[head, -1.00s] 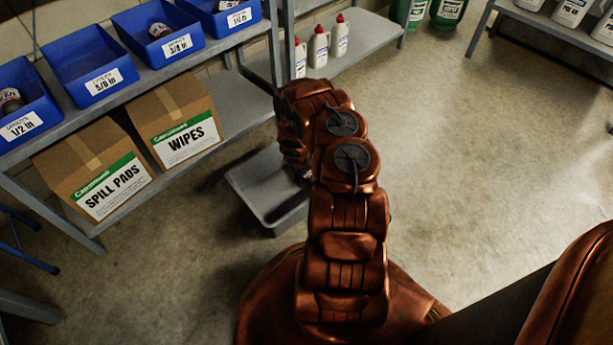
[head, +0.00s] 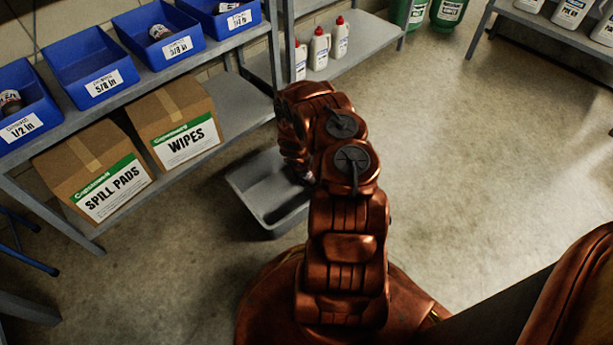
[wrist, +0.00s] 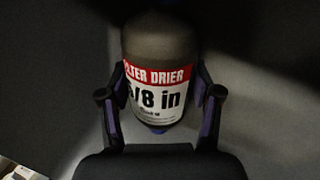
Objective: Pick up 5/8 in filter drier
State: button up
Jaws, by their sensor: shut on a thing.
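The filter drier (wrist: 158,70) is a dark cylinder with a red and white label, and "/8 in" can be read on it in the wrist view. My gripper (wrist: 160,98) has one finger on each side of it and is shut on it. The surface behind it is plain grey. In the head view my arm hides the gripper and the drier. The 5/8 in bin (head: 85,60) on the shelf is blue and looks empty.
A grey tray (head: 262,196) sits on the floor left of my arm. The left shelf holds more blue bins (head: 160,38), a spill pads box (head: 97,170) and a wipes box (head: 175,125). White bottles (head: 320,48) stand on a back shelf.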

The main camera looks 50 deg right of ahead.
jog(key=shift+c, duration=0.6)
